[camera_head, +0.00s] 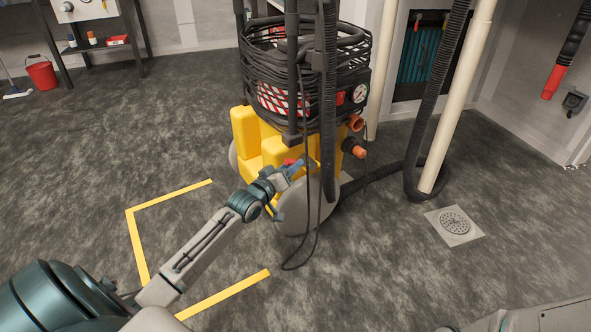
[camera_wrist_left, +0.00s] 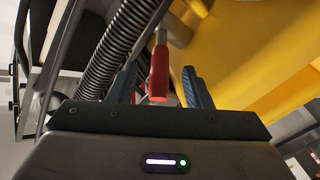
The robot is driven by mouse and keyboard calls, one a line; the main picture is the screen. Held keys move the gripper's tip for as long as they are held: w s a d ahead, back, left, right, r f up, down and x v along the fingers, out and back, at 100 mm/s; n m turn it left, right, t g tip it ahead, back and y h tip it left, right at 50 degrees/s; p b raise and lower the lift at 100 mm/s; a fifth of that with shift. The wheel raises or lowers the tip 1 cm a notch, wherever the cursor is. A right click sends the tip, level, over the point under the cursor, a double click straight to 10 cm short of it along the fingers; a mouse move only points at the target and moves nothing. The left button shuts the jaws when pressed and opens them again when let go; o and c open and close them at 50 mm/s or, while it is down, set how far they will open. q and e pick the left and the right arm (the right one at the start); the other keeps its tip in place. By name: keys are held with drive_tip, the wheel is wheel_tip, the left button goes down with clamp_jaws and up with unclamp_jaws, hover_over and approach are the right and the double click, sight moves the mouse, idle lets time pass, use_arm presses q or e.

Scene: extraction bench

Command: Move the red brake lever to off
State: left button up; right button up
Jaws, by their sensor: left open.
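The red brake lever (camera_wrist_left: 159,72) shows in the left wrist view, in the gap between the two fingers of my left gripper (camera_wrist_left: 160,85). Its grey shaft runs up from the red grip. The fingers are apart, one on each side of it, and I cannot tell if either touches it. In the head view my left gripper (camera_head: 298,168) is low at the yellow machine (camera_head: 262,145), beside its large grey wheel (camera_head: 290,212). A bit of red from the lever (camera_head: 289,162) shows there, mostly hidden by the gripper. My right gripper is not in view.
A ribbed black hose (camera_head: 328,110) and a thin black cable (camera_head: 312,225) hang close to the gripper. A floor drain (camera_head: 456,224) and a cream pipe (camera_head: 452,110) are to the right. Yellow floor tape (camera_head: 138,245) lies at the left. The floor in front is clear.

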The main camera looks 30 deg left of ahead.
use_arm(q)
drive_tip(key=shift+w+d+b, duration=0.1)
drive_tip(key=shift+w+b, duration=0.7)
drive_tip(key=shift+w, duration=0.7)
clamp_jaws()
